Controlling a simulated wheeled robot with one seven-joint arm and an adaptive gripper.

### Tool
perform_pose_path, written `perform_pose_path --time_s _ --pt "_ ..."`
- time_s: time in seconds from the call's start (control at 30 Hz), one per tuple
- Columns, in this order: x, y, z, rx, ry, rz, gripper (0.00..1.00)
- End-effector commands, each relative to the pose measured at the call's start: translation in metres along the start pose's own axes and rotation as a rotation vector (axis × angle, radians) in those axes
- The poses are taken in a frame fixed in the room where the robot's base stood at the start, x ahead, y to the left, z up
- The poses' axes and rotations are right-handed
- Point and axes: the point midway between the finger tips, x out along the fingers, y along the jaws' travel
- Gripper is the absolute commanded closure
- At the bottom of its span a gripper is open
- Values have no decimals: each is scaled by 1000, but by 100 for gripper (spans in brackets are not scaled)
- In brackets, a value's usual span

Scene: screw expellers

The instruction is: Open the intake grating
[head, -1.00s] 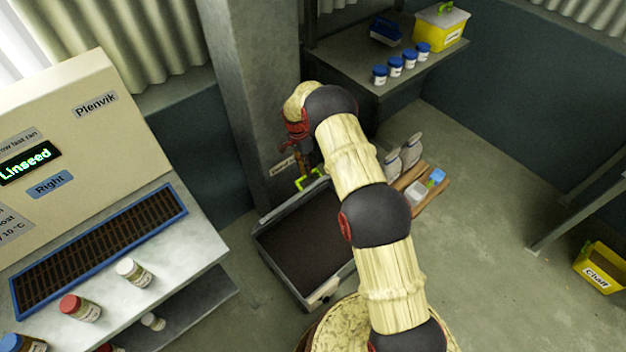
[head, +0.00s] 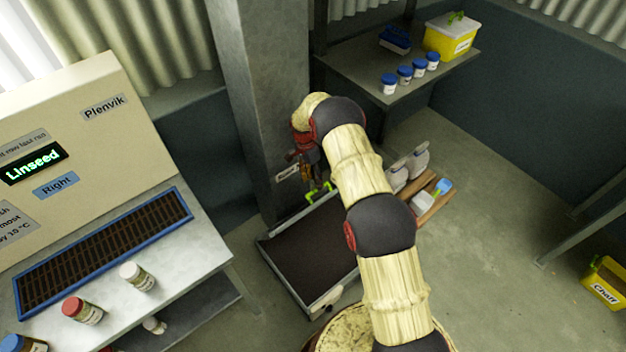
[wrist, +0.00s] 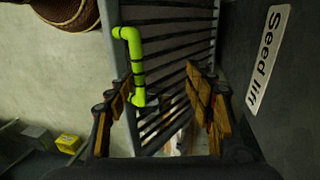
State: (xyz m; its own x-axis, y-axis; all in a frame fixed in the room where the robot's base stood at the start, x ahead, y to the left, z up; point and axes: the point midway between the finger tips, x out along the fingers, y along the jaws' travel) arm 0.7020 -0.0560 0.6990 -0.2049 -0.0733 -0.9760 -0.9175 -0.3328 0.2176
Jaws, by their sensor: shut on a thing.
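The intake grating (wrist: 178,75) shows in the wrist view as dark slanted bars in a grey frame. A lime-green handle (wrist: 131,60) stands at its left side. In the head view the same lime handle (head: 310,195) is at the far end of a grey-rimmed, dark hopper (head: 275,274). In the head view my gripper (head: 313,180) is partly hidden by my arm. I cannot tell the grating's angle.
A grey post with a "Seed lift" sign (wrist: 268,58) is close on the right in the wrist view. The press bench (head: 190,245) is left of the hopper. White scoops (head: 408,165) and a wooden rack (head: 435,205) are right of it. Open floor (head: 500,190) lies farther right.

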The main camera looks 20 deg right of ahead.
Motion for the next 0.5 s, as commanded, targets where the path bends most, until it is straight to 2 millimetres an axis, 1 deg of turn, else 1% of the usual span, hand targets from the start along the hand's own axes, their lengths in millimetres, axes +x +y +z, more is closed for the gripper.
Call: perform_pose_path --time_s 0.03,0.4,0.5 --pt "6 -1 2 -1 -1 -2 67" --pt "5 -2 2 -1 -1 -3 70" --pt "1 -2 2 -1 0 -4 70"
